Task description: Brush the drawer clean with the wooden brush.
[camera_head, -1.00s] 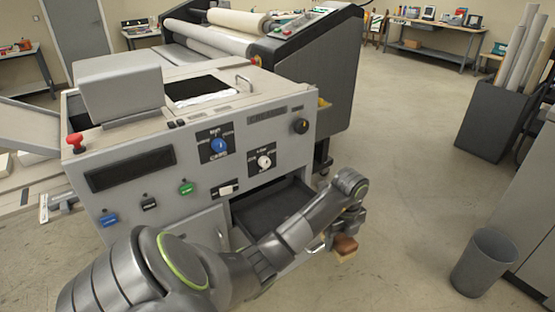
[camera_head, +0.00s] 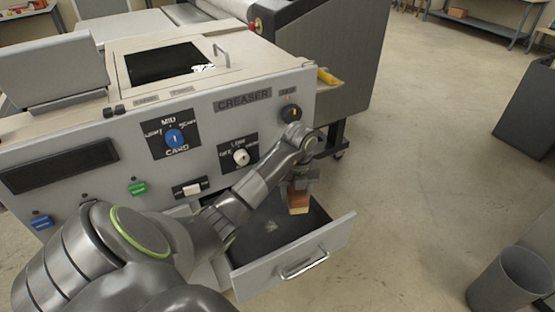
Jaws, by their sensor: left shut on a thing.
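The drawer (camera_head: 345,232) is pulled out from the lower front of the creaser machine, with a silver handle (camera_head: 303,264) on its grey front panel. Its dark floor shows some pale smudges near the middle. My left gripper (camera_head: 300,188) points down over the right part of the drawer and is shut on the wooden brush (camera_head: 299,202). The brush has a reddish-brown top and a lighter lower part. I cannot tell whether it touches the drawer floor. My left arm hides the drawer's left part. My right gripper is not in view.
The grey creaser (camera_head: 75,158) carries a blue knob (camera_head: 174,139), a white knob (camera_head: 240,157) and several buttons above the drawer. A grey waste bin (camera_head: 512,281) stands on the floor at the lower right. The floor between bin and drawer is clear.

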